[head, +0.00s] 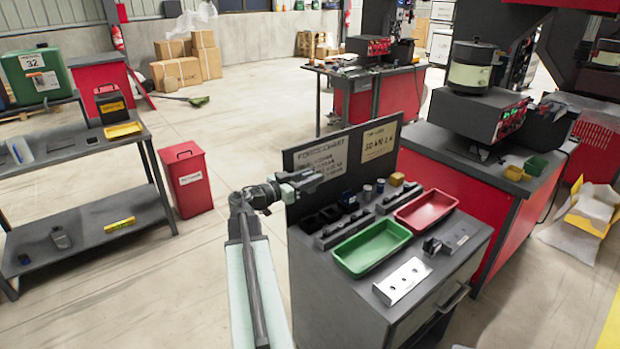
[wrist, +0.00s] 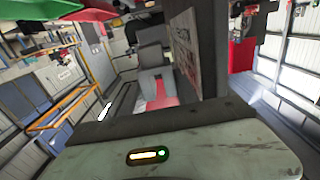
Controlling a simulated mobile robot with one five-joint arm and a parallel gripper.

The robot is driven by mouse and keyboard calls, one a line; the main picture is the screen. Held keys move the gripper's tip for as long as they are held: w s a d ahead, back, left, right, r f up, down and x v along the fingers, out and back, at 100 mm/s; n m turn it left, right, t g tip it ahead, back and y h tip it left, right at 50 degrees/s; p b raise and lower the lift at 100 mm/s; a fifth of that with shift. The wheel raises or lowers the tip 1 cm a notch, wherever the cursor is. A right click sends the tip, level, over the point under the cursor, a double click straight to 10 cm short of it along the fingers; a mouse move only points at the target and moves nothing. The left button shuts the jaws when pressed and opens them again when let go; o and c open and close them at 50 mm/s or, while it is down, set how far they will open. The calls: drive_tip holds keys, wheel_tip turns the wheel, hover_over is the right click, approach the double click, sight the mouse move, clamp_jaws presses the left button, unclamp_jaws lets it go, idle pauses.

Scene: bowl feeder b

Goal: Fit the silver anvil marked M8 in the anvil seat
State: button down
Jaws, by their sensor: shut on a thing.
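My gripper (head: 312,181) is at the left end of the dark sign panel on the grey cabinet, raised above the cabinet top. It is shut on a small grey part, partly hidden by the jaws; no marking can be read. I cannot pick out the anvil seat with certainty. The wrist view shows my grey hand housing in front, and no clear view of the held part.
The cabinet top holds a green tray (head: 373,247), a red tray (head: 426,211), a silver plate with holes (head: 402,281) and a dark grey fixture (head: 434,246). The sign panel (head: 340,158) stands along its back. A red press bench (head: 465,195) is behind right.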

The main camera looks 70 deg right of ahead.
wheel_tip(320, 180, up, 13)
drive_tip(key=p, duration=1.1)
drive_tip(key=shift+r+p, duration=0.2)
drive_tip(key=shift+p, duration=0.2)
